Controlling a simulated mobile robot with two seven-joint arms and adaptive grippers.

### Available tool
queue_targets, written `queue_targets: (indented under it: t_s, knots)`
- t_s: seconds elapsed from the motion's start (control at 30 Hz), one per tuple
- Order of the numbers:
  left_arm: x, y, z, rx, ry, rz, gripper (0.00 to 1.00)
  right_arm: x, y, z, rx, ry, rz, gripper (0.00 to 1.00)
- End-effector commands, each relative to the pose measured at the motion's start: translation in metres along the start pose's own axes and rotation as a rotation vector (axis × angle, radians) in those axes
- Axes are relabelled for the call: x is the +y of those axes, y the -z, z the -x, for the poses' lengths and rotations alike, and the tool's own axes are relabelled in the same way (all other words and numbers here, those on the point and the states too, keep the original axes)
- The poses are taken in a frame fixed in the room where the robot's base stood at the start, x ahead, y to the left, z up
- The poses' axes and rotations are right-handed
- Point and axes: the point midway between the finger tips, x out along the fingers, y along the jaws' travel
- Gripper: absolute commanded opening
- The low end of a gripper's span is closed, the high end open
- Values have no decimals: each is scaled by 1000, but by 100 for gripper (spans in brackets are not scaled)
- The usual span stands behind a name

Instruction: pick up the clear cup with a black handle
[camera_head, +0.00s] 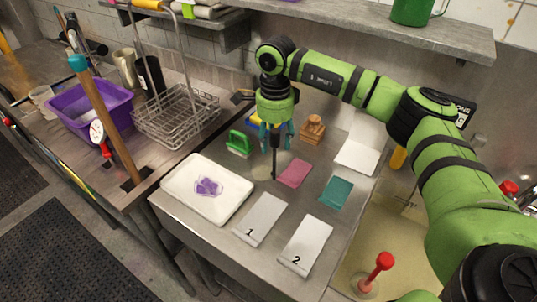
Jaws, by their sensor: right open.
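The clear cup (263,171) stands on the grey metal worktop, faint and see-through. Its thin black handle (274,164) rises upright at its right side. My right gripper (277,136) points down over the cup, with its teal fingers apart on either side of the upper part of the handle. I cannot tell whether the fingers touch the handle. My left gripper is out of view.
A white tray (185,204) with a purple piece, cards 1 (262,216) and 2 (306,240), pink (294,174) and teal (337,193) squares, a green-handled item (239,143) and a wooden block (313,128) surround the cup. A shelf (400,30) hangs above.

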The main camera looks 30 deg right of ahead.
Motion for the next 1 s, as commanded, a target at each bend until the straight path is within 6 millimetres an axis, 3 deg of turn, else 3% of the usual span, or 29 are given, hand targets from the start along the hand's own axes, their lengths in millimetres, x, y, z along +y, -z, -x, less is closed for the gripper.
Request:
queue_targets:
  t_s: [0.17, 0.3, 0.77, 1.0]
  knots:
    - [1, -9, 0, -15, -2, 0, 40, 0, 0, -1, 0, 0, 0, 53]
    - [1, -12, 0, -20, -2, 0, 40, 0, 0, 0, 0, 0, 0, 0]
    - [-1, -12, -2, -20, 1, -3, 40, 0, 0, 1, 0, 1, -1, 0]
    - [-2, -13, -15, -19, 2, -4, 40, -1, -1, 22, -3, 5, 0, 0]
